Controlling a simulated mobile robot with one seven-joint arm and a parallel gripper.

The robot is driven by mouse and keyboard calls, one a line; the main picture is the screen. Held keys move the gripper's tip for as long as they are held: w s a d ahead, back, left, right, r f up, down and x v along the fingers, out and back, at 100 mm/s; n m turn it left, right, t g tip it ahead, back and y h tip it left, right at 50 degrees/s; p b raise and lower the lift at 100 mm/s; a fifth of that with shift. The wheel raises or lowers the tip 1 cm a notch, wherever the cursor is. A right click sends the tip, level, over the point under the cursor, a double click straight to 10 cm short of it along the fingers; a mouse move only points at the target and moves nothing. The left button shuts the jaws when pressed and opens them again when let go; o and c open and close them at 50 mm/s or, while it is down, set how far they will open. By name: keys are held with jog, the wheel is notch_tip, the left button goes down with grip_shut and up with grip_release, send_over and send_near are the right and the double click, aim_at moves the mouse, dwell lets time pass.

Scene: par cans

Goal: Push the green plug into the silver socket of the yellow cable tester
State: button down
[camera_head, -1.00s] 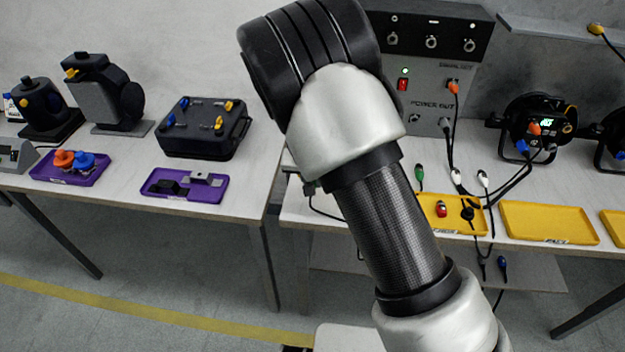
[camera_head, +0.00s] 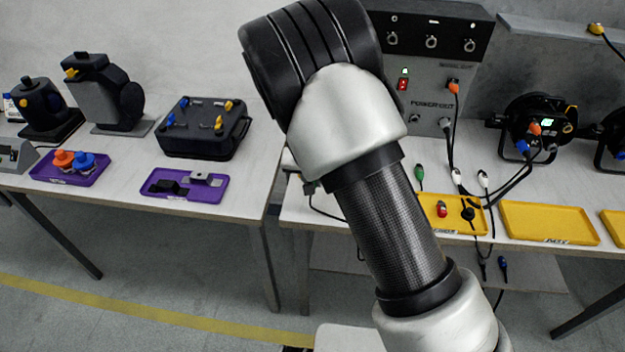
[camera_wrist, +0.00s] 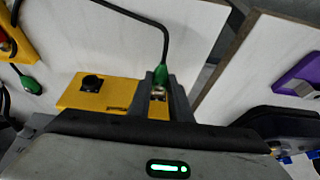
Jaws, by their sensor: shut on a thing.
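In the wrist view, my gripper (camera_wrist: 162,100) is shut on the green plug (camera_wrist: 161,74), with a finger on either side. A black cable (camera_wrist: 140,18) runs up and left from the plug. The yellow cable tester (camera_wrist: 118,94) lies under and beside the fingers, with a black socket (camera_wrist: 92,82) on its left part. A small silver piece shows between the fingers, over the tester's right end. I cannot tell if it is the plug's tip or the silver socket, nor whether plug and socket touch. In the head view my arm hides gripper and tester.
Another green plug (camera_wrist: 30,85) lies on the table at left in the wrist view; a green plug (camera_head: 419,172) also shows in the head view. A yellow tray (camera_head: 470,226) holds a red-topped part (camera_head: 441,209). An empty yellow tray (camera_head: 550,222) stands right, purple trays (camera_head: 205,194) left.

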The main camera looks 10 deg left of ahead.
jog(key=shift+w, duration=0.6)
dwell(0.3)
jog(key=c, duration=1.5)
grip_release()
jog(key=shift+c, duration=0.2)
